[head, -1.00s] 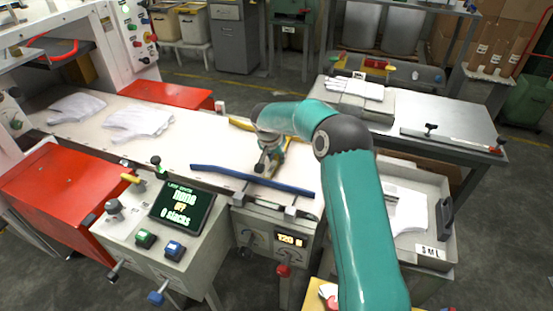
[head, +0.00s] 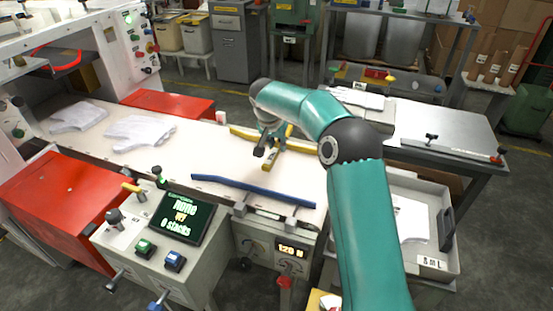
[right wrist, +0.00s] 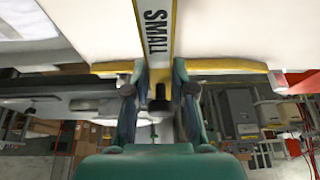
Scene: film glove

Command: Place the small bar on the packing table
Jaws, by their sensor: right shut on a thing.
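The gripper and arm hide part of the bar in the head view. The steel table at the right, which seems to be the packing table (head: 440,124), stands right of the gripper and apart from the bar. My left gripper is not in view.
A blue bar (head: 252,190) lies along the near edge of the white surface (head: 215,158). White gloves (head: 140,131) lie at its left. A long sealing bar (head: 452,149) lies on the steel table's near side, and a glove stack (head: 358,98) is at its left end.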

